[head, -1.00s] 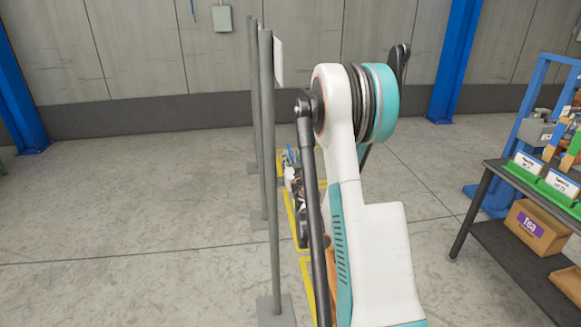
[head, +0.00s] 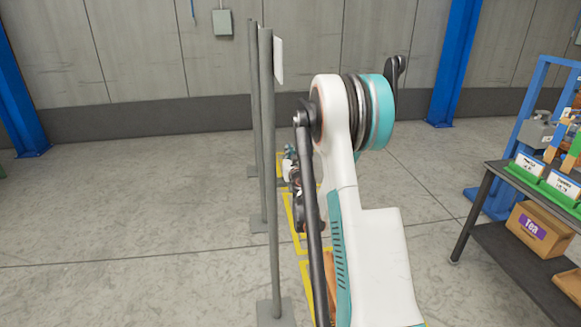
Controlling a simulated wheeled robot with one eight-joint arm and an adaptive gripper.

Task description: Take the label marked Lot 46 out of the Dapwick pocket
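My white and teal arm fills the middle of the head view. What looks like its far end, with my gripper (head: 290,165), shows small and dark beside the grey posts, partly covered by the arm and a post. Its fingers cannot be made out, nor whether it holds anything. A white panel (head: 278,60), seen nearly edge-on, is fixed high on a grey post. No label marked Lot 46 and no pocket marked Dapwick can be read. Two white cards in green holders, a left one (head: 530,163) and a right one (head: 563,184), stand on the dark table; their small print is not legible.
Grey posts (head: 269,180) stand close to the left of my arm. Yellow floor lines (head: 294,225) run beside them. The dark table (head: 486,190) is at the right, with a Tea carton (head: 540,228) on its lower shelf. The floor at left is open.

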